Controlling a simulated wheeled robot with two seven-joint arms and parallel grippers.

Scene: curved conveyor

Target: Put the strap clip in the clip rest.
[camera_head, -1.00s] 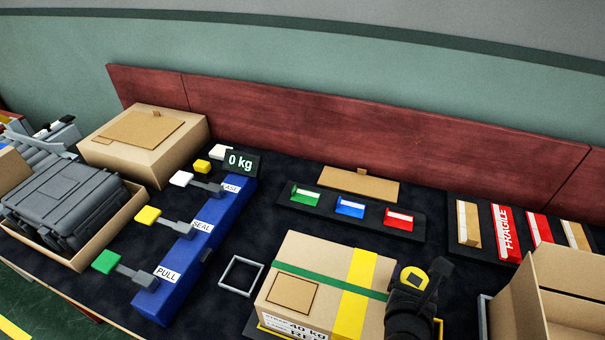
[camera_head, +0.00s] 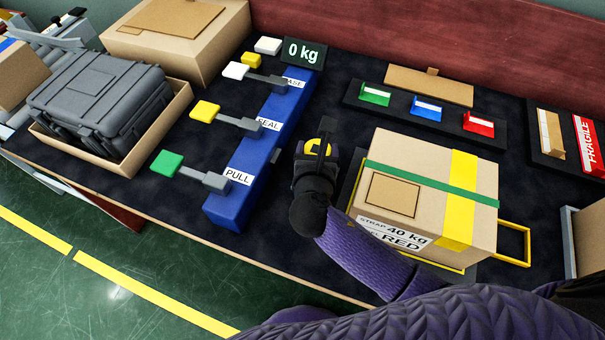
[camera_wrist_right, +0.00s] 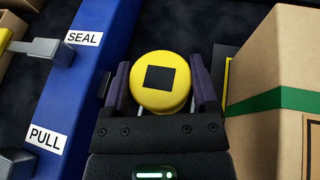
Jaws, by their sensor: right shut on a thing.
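The strap clip, apparently the round yellow piece with a black square on top (camera_wrist_right: 160,85), sits between the fingers of my right gripper (camera_head: 318,155), which is shut on it. The right wrist view shows my right gripper (camera_wrist_right: 163,95) with a finger on each side of the piece. The gripper is over the dark table, between the blue bar (camera_head: 245,170) and the strapped cardboard box (camera_head: 430,185). The clip rest is not clearly seen; a grey square outline that lay here is now hidden under my gripper. My left gripper is not in view.
Levers with green (camera_head: 166,164), yellow and white ends stick out left from the blue bar. A yellow handle (camera_head: 514,243) stands right of the strapped box. A grey case (camera_head: 98,100) lies in an open carton at left. Green, blue and red holders stand behind the box.

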